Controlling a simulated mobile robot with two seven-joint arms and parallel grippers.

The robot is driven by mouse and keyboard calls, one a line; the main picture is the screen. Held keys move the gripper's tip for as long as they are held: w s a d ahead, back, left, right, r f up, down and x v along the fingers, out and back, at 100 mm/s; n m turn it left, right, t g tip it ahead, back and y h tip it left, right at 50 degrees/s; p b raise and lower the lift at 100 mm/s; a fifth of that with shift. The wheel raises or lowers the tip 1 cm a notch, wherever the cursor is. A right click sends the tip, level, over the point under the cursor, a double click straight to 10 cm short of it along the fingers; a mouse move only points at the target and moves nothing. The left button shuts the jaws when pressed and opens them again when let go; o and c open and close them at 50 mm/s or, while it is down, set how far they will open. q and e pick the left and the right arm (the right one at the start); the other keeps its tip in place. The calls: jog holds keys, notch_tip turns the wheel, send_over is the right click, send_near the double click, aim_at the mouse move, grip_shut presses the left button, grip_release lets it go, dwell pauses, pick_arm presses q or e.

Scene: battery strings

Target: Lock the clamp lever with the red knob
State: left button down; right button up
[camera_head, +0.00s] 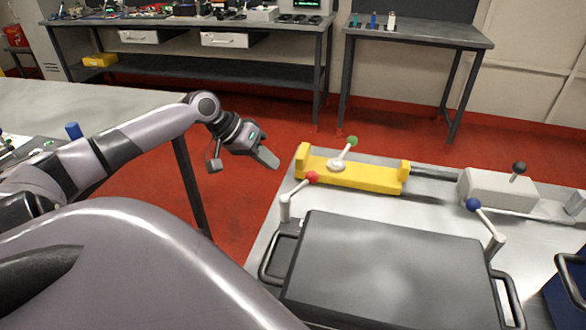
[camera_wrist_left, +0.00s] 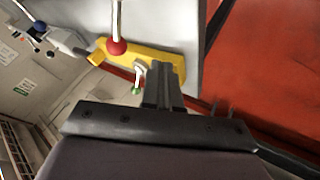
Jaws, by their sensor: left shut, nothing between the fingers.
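The clamp lever (camera_head: 297,189) with the red knob (camera_head: 312,177) stands at the left end of a dark grey case (camera_head: 390,265). Its rod tilts up toward the right in the head view. The red knob also shows in the left wrist view (camera_wrist_left: 117,47), near the top. My left gripper (camera_head: 267,158) is shut and empty. It is in the air to the left of the yellow block and up-left of the red knob, apart from both. In the left wrist view its fingers (camera_wrist_left: 162,75) are together, to the right of the knob. My right gripper is out of view.
A yellow block (camera_head: 365,178) with a green-knobbed lever (camera_head: 352,141) lies behind the case. A blue-knobbed lever (camera_head: 473,204) stands at the case's right end. A grey block (camera_head: 498,190) carries a black-knobbed lever (camera_head: 519,168). Red floor (camera_head: 245,205) is open left of the bench.

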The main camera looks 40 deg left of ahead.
aim_at(301, 186)
pick_arm(q)
jog(key=x, duration=0.3)
jog(key=shift+w, duration=0.1)
jog(key=d, duration=0.2)
jog(key=w+d, duration=0.1)
jog(key=d, duration=0.1)
jog(key=shift+w+r+p, duration=0.15)
jog(key=shift+r+p, duration=0.05)
jog(key=shift+p, duration=0.2)
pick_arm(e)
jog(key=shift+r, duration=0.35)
pick_arm(q)
jog(key=shift+w, duration=0.15)
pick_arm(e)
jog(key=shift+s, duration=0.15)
